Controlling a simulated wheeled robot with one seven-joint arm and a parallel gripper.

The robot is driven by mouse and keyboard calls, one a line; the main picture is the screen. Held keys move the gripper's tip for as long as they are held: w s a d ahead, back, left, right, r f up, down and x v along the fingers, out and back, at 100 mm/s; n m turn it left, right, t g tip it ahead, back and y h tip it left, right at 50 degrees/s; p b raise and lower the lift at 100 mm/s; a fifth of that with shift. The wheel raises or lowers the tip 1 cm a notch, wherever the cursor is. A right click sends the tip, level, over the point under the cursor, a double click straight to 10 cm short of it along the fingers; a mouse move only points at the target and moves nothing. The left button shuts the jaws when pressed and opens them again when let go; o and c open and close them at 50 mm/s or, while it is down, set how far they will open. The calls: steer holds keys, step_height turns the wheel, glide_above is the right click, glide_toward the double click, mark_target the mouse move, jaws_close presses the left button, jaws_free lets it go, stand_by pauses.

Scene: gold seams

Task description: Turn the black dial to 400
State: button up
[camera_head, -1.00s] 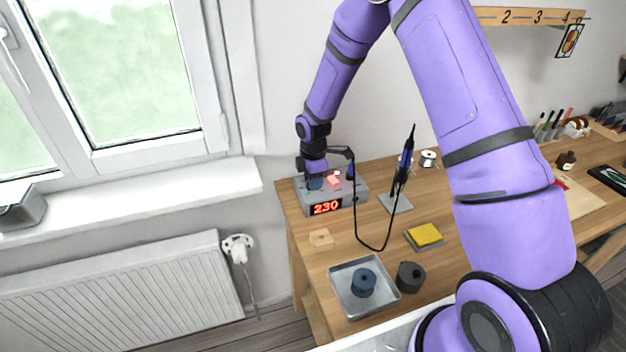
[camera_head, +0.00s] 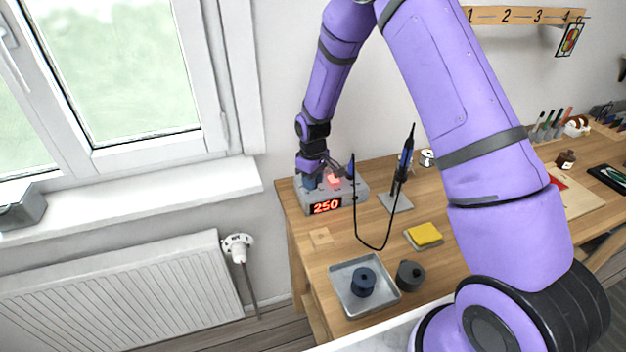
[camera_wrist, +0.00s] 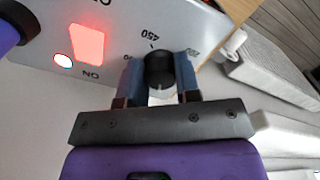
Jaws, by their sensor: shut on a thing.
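The black dial (camera_wrist: 159,70) sits on the face of the grey station (camera_head: 352,190) at the left of the workbench. The station's red display (camera_head: 326,206) reads 250. In the wrist view the mark 450 shows just beyond the dial; other marks beside it are partly covered. My gripper (camera_wrist: 160,82) is shut on the dial, one blue finger on each side of it. In the head view my gripper (camera_head: 311,182) is over the left part of the station, and the dial is hidden there.
A lit red switch (camera_wrist: 87,44) is beside the dial. A soldering iron stands in its holder (camera_head: 397,202), with its cable looping over the bench. A metal tray (camera_head: 341,272) with a dark blue spool, a dark grey pot (camera_head: 410,276) and a yellow sponge (camera_head: 425,234) are in front.

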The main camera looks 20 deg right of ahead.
steer(key=m, duration=0.4)
steer(key=shift+a+m, duration=0.15)
steer(key=shift+m, duration=0.15)
steer(key=m, duration=1)
steer(key=shift+w+a, duration=0.1)
steer(key=shift+a, duration=0.05)
steer(key=m, duration=0.4)
steer(key=shift+m, duration=0.3)
steer(key=o, duration=0.9)
step_height(320, 180, up, 11)
steer(key=shift+f, duration=0.1)
